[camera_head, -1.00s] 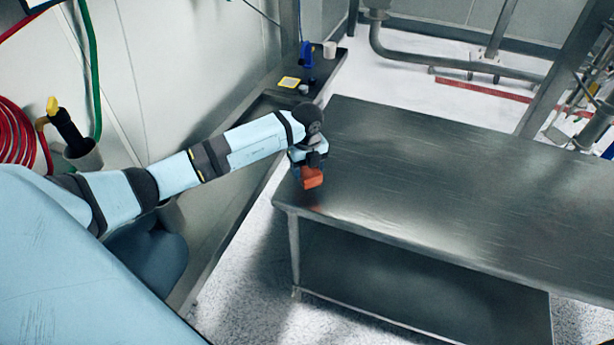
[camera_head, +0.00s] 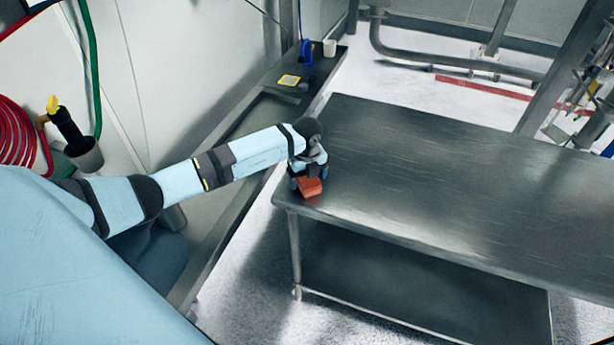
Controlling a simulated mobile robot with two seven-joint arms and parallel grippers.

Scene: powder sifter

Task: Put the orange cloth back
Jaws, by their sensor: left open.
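The orange cloth (camera_head: 310,187) is a small folded block at the near left corner of the steel table (camera_head: 430,190). It appears to rest on the tabletop. My left gripper (camera_head: 307,180) is directly over and around the cloth, pointing down, with its jaws open. The fingers partly hide the cloth's far side, and I cannot tell whether they touch it. My right gripper is out of view.
A narrow ledge (camera_head: 262,108) along the wall holds a yellow item (camera_head: 289,80), a blue item (camera_head: 306,53) and a white cup (camera_head: 329,48). A red hose coil (camera_head: 18,135) hangs at the left. The rest of the tabletop is bare.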

